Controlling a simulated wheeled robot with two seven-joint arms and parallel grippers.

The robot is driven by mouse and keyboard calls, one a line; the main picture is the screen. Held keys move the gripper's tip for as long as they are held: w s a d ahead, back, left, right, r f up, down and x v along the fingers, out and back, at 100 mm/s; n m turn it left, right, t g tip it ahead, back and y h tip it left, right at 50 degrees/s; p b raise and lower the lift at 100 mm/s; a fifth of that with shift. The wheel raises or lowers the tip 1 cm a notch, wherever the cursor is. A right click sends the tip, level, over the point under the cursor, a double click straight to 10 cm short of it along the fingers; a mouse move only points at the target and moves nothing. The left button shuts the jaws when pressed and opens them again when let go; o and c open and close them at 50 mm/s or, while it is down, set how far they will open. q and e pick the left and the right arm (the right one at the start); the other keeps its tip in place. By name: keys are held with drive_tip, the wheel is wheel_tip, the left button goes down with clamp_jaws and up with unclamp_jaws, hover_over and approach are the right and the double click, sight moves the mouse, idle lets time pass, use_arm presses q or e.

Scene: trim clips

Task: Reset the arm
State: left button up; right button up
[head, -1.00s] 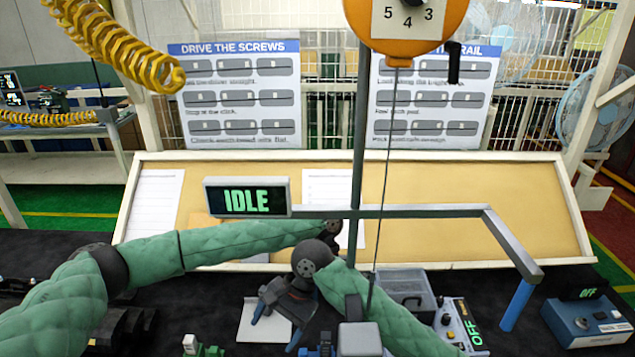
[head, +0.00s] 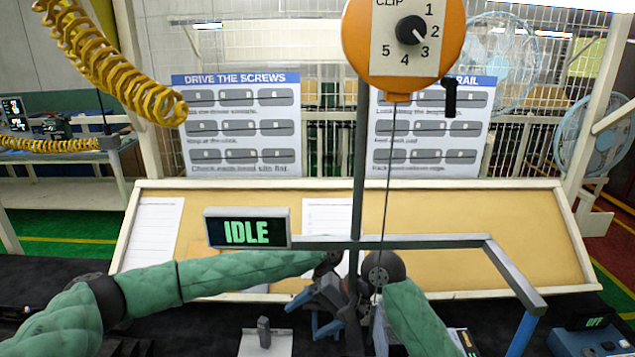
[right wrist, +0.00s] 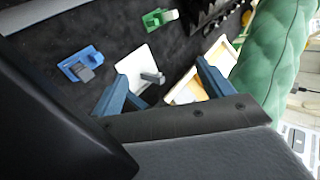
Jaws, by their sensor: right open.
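My right gripper (head: 308,314) is in the head view near the middle of the bench, pointing down and left. Its blue fingers are spread apart. In the right wrist view my right gripper (right wrist: 165,88) is open, with nothing held between its fingers. My left arm (head: 220,278), in a green quilted sleeve, reaches in from the left to the middle. Its wrist ends close to my right wrist, and the left gripper's jaws cannot be made out there. My right arm (head: 415,318) comes up from the lower right.
A white plate with a grey post (head: 265,340) lies on the dark bench; a blue block (right wrist: 80,65) and green block (right wrist: 160,17) lie near it. The IDLE sign (head: 247,229) hangs on a grey frame. An orange dial unit (head: 402,45) hangs above with a cable running down between the arms.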

drive_tip(key=shift+w+d+r+t, duration=0.3)
drive_tip(key=shift+w+d, duration=0.2)
drive_tip(key=shift+d, duration=0.3)
drive_tip(key=shift+w+d+r+t, duration=0.3)
drive_tip(key=shift+w+d, duration=0.2)
drive_tip(key=shift+d, duration=0.25)
drive_tip(key=shift+f, duration=0.15)
